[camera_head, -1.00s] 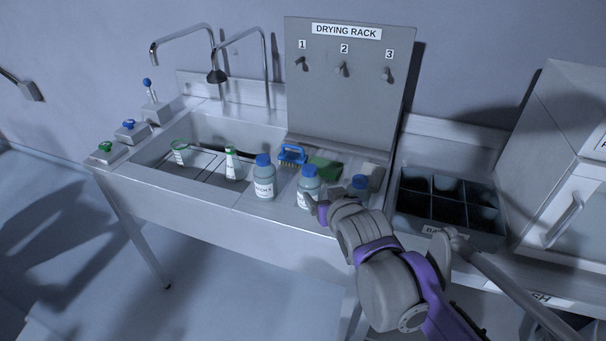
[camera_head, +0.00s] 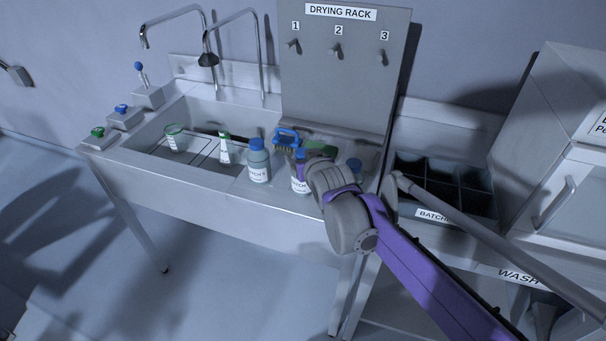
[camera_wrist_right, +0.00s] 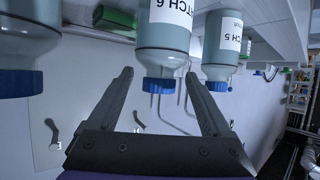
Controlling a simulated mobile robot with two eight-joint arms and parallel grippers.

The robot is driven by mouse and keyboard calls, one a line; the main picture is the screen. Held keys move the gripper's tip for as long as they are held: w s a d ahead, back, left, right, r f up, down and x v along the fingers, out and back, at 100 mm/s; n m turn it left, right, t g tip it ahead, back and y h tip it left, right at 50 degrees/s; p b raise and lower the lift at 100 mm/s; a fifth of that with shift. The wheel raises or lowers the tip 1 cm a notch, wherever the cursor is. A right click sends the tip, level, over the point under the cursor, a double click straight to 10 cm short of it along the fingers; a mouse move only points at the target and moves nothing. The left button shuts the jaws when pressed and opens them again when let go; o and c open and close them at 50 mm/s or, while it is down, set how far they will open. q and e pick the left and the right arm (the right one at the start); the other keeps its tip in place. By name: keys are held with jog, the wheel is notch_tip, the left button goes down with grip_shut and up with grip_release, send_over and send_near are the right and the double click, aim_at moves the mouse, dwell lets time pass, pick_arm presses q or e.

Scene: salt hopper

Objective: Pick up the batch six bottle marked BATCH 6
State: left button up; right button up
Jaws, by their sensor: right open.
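The batch six bottle (camera_head: 299,186) is the middle one of three blue-capped bottles on the sink's front ledge. It stands upright, its upper part partly covered by my right gripper (camera_head: 306,168). In the right wrist view, which is upside down, the bottle (camera_wrist_right: 163,38) shows "TCH 6" on its label. Its blue cap lies between the spread fingers of the right gripper (camera_wrist_right: 160,76). The fingers are open, and a gap shows on both sides of the cap. My left gripper is not in view.
A third bottle (camera_head: 354,171) stands to the right. A blue brush (camera_head: 287,138) and green sponge (camera_head: 321,149) lie behind. The drying rack (camera_head: 340,75) rises at the back.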

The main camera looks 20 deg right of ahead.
jog(key=shift+x, duration=0.85)
jog(key=shift+s, duration=0.1)
jog(key=shift+c, duration=0.2)
grip_shut()
dwell(0.5)
